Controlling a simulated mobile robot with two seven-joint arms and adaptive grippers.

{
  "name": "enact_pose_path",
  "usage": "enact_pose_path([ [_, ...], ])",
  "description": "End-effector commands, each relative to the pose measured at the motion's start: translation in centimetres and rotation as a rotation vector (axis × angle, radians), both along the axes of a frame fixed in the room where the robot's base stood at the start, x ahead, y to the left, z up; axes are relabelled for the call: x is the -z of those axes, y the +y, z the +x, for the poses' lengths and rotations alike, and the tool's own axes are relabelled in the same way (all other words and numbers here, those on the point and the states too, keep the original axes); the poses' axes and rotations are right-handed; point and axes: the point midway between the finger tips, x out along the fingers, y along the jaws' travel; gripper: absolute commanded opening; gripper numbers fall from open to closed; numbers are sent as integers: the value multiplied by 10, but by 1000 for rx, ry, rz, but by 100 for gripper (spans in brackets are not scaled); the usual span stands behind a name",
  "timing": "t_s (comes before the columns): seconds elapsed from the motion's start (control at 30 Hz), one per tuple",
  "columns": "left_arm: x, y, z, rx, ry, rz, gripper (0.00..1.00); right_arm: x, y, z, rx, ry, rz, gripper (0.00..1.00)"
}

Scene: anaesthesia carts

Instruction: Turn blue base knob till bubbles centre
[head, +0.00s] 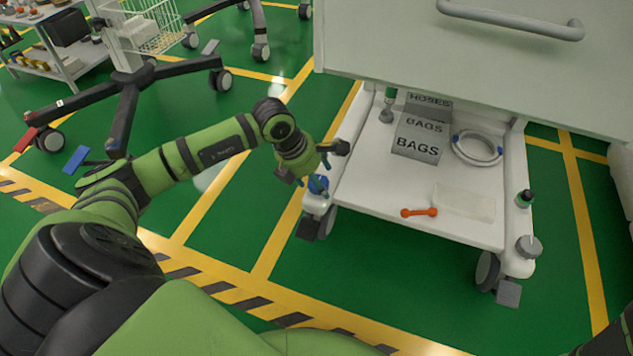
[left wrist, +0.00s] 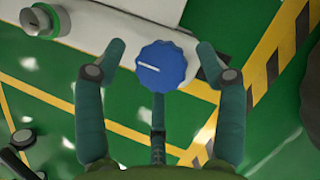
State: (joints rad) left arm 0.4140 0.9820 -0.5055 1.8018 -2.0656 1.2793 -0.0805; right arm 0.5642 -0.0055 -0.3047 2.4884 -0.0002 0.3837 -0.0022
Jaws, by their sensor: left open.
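The blue knob (head: 319,186) sits on the near left corner of the white cart base (head: 375,212), partly hidden by my gripper in the head view. In the left wrist view the blue knob (left wrist: 163,67) shows a scalloped rim and a white mark left of its middle, lying nearly level. My left gripper (left wrist: 162,50) is open, with one finger on each side of the knob and a visible gap to both. In the head view my left gripper (head: 316,176) is at the knob. No bubbles can be made out. My right gripper is not in view.
The base carries grey boxes (head: 420,135), a coiled hose (head: 478,148), an orange tool (head: 419,212) and a clear block (head: 463,203). A grey knob (head: 528,246) is at the near right corner. The cart's drawer body (head: 470,65) overhangs the base.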

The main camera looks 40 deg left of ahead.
Motion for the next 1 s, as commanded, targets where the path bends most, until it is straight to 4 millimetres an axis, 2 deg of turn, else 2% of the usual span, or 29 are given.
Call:
enact_pose_path([
  [0.27,1,0,1,0,0,0,71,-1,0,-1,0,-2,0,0],
  [0.37,1,0,1,0,0,0,35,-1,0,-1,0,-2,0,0],
  [0.4,1,-1,1,0,0,-1,19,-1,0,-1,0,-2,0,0],
  [0.77,0,-3,2,24,-4,-7,18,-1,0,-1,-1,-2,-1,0],
  [1.0,-1,-4,3,135,-6,-11,18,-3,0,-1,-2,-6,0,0],
])
